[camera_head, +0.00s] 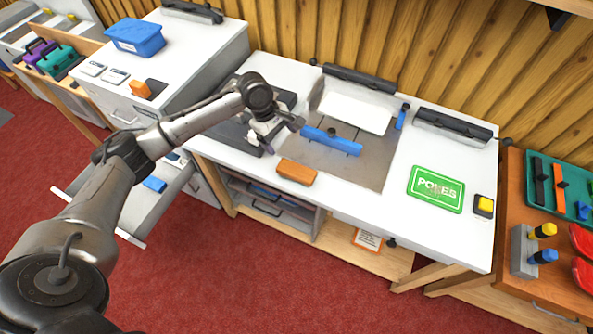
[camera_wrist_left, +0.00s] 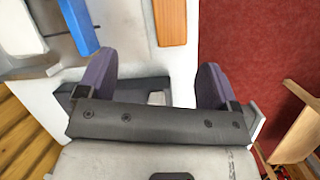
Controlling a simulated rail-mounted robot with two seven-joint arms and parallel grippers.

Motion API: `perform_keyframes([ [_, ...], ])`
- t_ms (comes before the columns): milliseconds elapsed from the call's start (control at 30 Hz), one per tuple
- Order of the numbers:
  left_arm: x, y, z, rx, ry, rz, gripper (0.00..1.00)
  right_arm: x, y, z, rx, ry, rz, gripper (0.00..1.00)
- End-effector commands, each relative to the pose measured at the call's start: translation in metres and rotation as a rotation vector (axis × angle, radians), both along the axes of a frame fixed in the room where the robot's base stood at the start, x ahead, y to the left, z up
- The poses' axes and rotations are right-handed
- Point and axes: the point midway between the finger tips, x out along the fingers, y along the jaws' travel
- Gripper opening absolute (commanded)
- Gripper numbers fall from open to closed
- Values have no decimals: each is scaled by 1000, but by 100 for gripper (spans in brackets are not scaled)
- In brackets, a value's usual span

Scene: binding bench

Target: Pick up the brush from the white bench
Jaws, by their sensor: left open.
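An orange-brown wooden block, which looks like the brush (camera_head: 297,171), lies near the front edge of the white bench (camera_head: 377,207). Its bristles are not visible. It also shows at the top of the left wrist view (camera_wrist_left: 170,20), beyond the fingers and cut off by the frame. My left gripper (camera_head: 281,138) is above the bench, up and left of the brush in the head view, apart from it. In the left wrist view its two dark purple fingers (camera_wrist_left: 157,68) are spread with nothing held between them. My right gripper is in neither view.
A blue bar (camera_head: 331,141) crosses the grey plate just right of my gripper. A dark device (camera_head: 240,135) stands left under my arm. A green sign (camera_head: 436,189) and yellow button (camera_head: 485,204) lie right. An open drawer (camera_head: 125,205) juts out at left.

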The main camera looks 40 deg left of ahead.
Motion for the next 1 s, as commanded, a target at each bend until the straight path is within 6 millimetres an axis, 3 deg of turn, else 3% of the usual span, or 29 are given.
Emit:
perform_keyframes([
  [100, -1, 1, -1, -58, 72, 153, 85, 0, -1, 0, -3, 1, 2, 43],
  [300, -2, -2, -5, -106, 137, 280, 85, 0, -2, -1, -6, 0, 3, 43],
  [700, 3, -25, -64, -110, 145, 295, 85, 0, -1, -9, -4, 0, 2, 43],
  [1000, 6, -32, -81, -109, 143, 293, 85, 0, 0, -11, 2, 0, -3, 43],
])
